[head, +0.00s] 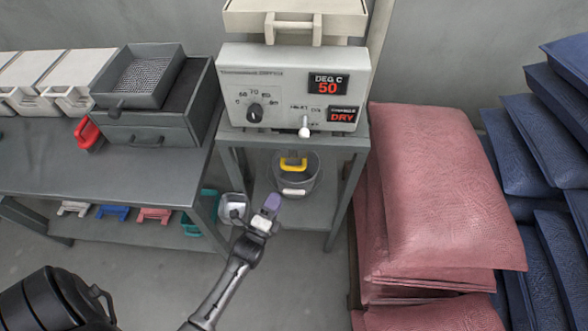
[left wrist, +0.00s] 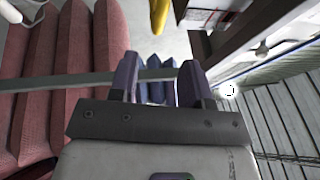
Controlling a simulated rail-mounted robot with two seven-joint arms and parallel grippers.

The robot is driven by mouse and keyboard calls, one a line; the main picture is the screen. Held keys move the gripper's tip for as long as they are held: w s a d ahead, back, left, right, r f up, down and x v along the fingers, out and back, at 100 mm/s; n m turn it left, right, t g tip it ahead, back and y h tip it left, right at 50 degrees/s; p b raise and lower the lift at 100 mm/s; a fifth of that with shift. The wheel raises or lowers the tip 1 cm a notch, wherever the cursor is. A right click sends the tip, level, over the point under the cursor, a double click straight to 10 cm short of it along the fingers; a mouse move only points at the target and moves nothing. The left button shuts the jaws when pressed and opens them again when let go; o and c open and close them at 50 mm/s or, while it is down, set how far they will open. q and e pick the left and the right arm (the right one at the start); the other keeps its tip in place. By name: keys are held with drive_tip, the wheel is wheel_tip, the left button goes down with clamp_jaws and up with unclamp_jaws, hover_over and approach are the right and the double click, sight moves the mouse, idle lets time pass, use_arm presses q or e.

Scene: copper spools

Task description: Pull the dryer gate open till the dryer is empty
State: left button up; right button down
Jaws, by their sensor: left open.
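The dryer (head: 293,90) is a pale box on a grey stand, with a dial, a display reading 50 and one reading DRY. A yellow handle (head: 294,165), apparently the gate's, shows below it, above a grey bucket (head: 298,185). The gate itself and the dryer's contents are hidden. My left gripper (head: 271,201) is below and left of the handle in the head view, apart from it. In the left wrist view a yellow piece (left wrist: 159,20) shows beyond the fingertips (left wrist: 158,68), which are apart with nothing between them. My right gripper is not in view.
The stand's legs (head: 349,190) flank the bucket. A grey bench (head: 100,165) with trays and a red-handled scoop (head: 88,134) is at left. Stacked pink sacks (head: 435,200) and blue sacks (head: 545,140) fill the right side.

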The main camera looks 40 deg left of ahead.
sight(293, 167)
use_arm(q)
drive_tip(key=b+x, duration=0.2)
drive_tip(key=x, duration=1)
drive_tip(key=shift+w, duration=0.25)
drive_tip(key=shift+c, duration=0.2)
clamp_jaws()
